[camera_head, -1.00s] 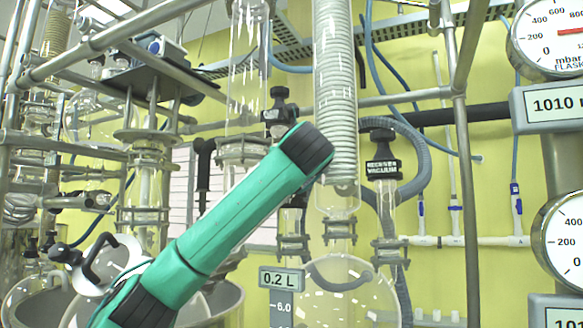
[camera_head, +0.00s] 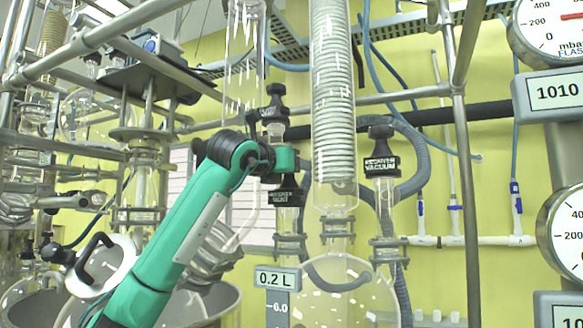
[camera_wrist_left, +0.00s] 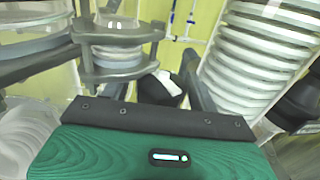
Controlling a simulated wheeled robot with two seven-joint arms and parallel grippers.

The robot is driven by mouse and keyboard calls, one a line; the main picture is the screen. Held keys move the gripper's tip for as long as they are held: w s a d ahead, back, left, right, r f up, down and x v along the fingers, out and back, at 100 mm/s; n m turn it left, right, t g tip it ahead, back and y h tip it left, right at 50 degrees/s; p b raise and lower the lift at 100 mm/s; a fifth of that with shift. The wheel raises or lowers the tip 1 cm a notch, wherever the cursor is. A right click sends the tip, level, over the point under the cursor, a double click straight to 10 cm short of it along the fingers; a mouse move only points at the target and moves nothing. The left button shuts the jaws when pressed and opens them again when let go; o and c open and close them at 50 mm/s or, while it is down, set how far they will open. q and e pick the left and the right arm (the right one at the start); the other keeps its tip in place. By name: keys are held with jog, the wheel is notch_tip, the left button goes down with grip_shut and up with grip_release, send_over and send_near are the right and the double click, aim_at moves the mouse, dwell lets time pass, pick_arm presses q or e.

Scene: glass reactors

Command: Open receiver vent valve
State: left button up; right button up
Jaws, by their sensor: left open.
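The receiver vent valve (camera_head: 285,195) is a black labelled handle on a glass neck, left of the coiled glass column in the head view. My left arm reaches up from the lower left. Its green hand (camera_head: 284,160) is just above the vent label, and its fingertips cannot be made out there. In the left wrist view, my left gripper (camera_wrist_left: 148,75) is open. A black knob with a white patch (camera_wrist_left: 160,90) shows between its fingers, seemingly the vent valve; I cannot tell whether they touch. My right gripper is not in view.
The coiled glass column (camera_head: 334,100) stands close to the right of the hand. The receiver vacuum valve (camera_head: 382,160) is farther right. Another black knob (camera_head: 275,103) sits above the hand. A clamped glass flange (camera_wrist_left: 118,50) is close to the left finger in the wrist view.

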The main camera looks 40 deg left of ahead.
pick_arm(q)
jog(key=shift+s+d+r, duration=0.2)
jog(key=shift+s+r, duration=0.05)
jog(key=shift+s, duration=0.25)
jog(key=shift+c, duration=0.9)
jog(key=shift+a, duration=0.1)
jog(key=c, duration=0.6)
jog(key=shift+f+n+y, duration=0.15)
jog(key=shift+n+y, duration=0.35)
jog(key=shift+y, duration=0.3)
jog(key=n+y, duration=0.1)
jog(key=y, duration=0.1)
jog(key=n+g+y, duration=0.1)
jog(key=n+y, duration=0.1)
jog(key=shift+g, duration=0.3)
jog(key=n+g+y, duration=0.1)
jog(key=n+y, duration=0.1)
jog(key=y, duration=0.1)
jog(key=shift+w+d+g, duration=0.1)
jog(key=shift+d+g, duration=0.1)
jog(key=shift+g, duration=0.2)
jog(key=shift+s+a+n+g+y, duration=0.1)
jog(key=shift+s+n+g+y, duration=0.1)
jog(key=shift+n+g+y, duration=0.5)
jog(key=shift+o, duration=0.5)
jog(key=shift+s+y, duration=0.2)
jog(key=shift+y, duration=0.3)
jog(key=shift+a, duration=0.1)
jog(key=o, duration=0.7)
jog(key=shift+r, duration=0.2)
